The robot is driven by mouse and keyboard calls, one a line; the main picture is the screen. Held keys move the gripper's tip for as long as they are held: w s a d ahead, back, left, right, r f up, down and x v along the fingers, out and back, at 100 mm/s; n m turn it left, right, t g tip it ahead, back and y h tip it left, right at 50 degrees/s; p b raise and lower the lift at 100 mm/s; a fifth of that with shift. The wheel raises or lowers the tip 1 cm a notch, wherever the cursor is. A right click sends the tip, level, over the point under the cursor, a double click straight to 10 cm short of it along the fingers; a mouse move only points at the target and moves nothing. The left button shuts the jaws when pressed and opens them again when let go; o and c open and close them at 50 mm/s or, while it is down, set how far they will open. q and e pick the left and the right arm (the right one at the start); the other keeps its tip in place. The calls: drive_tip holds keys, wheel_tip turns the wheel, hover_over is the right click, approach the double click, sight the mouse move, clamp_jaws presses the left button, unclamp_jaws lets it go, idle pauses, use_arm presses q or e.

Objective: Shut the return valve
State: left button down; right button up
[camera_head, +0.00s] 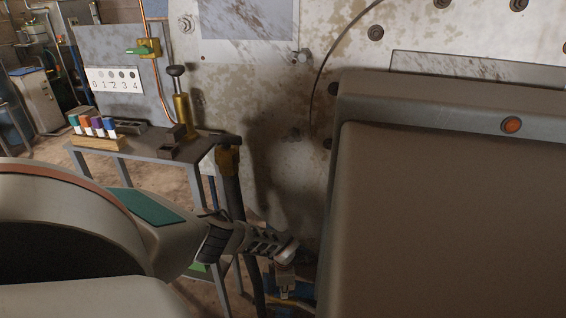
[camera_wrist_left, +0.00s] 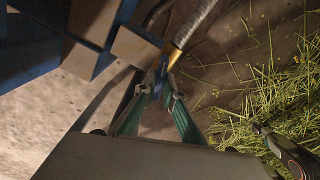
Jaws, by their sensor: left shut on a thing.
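A blue lever-like part (camera_wrist_left: 161,75) shows in the left wrist view, beside a brass fitting (camera_wrist_left: 174,57) at the end of a grey ribbed hose (camera_wrist_left: 194,24). I take it for the return valve's handle, but no label shows. My left gripper (camera_wrist_left: 164,92) has its green fingers closed together on this blue part. In the head view my left gripper (camera_head: 286,287) is low, beyond the bench's right side, and the thing it holds is too small to make out.
A grey metal bench (camera_head: 150,143) holds a rack of coloured vials (camera_head: 92,125) and a brass hand pump (camera_head: 180,108). Cut herbs (camera_wrist_left: 262,75) litter the floor.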

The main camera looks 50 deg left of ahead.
use_arm(q)
drive_tip(key=n, duration=0.7)
drive_tip(key=shift+p, duration=0.4)
drive_tip(key=n, duration=0.4)
drive_tip(key=shift+n, duration=1.8)
drive_tip(key=shift+f, duration=0.1)
drive_tip(key=c, duration=2.1)
unclamp_jaws()
drive_tip(key=shift+c, duration=0.2)
drive_tip(key=shift+w+a, duration=0.1)
